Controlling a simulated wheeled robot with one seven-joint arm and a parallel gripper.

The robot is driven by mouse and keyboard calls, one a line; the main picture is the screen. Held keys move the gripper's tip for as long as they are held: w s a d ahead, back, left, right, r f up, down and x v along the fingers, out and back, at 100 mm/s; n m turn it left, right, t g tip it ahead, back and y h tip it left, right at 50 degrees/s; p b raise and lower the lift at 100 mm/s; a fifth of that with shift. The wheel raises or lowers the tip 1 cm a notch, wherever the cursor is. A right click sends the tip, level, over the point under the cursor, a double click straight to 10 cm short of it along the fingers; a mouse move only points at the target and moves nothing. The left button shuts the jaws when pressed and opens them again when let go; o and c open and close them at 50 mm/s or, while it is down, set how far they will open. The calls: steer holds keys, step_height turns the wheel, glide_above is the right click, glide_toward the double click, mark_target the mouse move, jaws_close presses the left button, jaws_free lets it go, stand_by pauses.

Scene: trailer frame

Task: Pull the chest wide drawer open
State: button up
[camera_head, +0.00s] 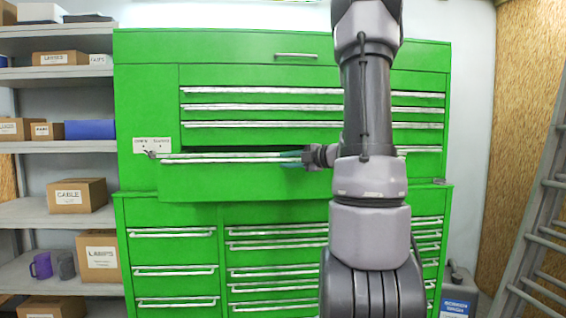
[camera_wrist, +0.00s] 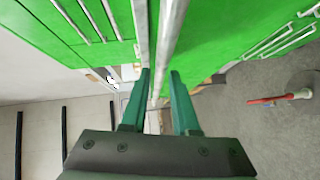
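The green chest (camera_head: 150,95) fills the middle of the head view. Its wide drawer (camera_head: 235,183) stands partly out, with a dark gap above its front. A pale handle bar (camera_head: 225,159) runs along the drawer's top. My gripper (camera_head: 297,159) is at this bar, right of the drawer's middle, and my arm hides the drawer's right part. In the wrist view, the two teal fingers of my gripper (camera_wrist: 160,75) are apart, with the handle bar (camera_wrist: 172,35) running between them. Small gaps seem to show beside the bar, so the fingers do not look closed on it.
Narrower drawers (camera_head: 172,250) below and thin drawers (camera_head: 260,107) above are shut. Grey shelves (camera_head: 60,211) with boxes stand at the left. A ladder (camera_head: 545,215) leans at the right. The wrist view shows a red-handled object (camera_wrist: 280,98) over the grey floor.

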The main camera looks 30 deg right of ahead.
steer(key=v, duration=0.8)
steer(key=shift+s, duration=0.4)
steer(key=shift+d, duration=0.1)
steer(key=s+a+n+g+y, duration=0.1)
steer(key=s+a+n+g, duration=0.3)
steer(key=a+n, duration=0.55)
steer(key=s+a+n+g, duration=0.4)
steer(key=a+n, duration=0.4)
steer(key=n, duration=0.2)
steer(key=s+a+n+h, duration=0.1)
steer(key=s+n+h, duration=0.2)
steer(key=n, duration=1)
steer(key=s+a+n+h, duration=0.2)
steer(key=s+n, duration=0.4)
steer(key=n, duration=0.8)
steer(key=shift+s+a+r+h, duration=0.15)
steer(key=shift+s+a+h, duration=0.15)
steer(key=shift+h, duration=0.3)
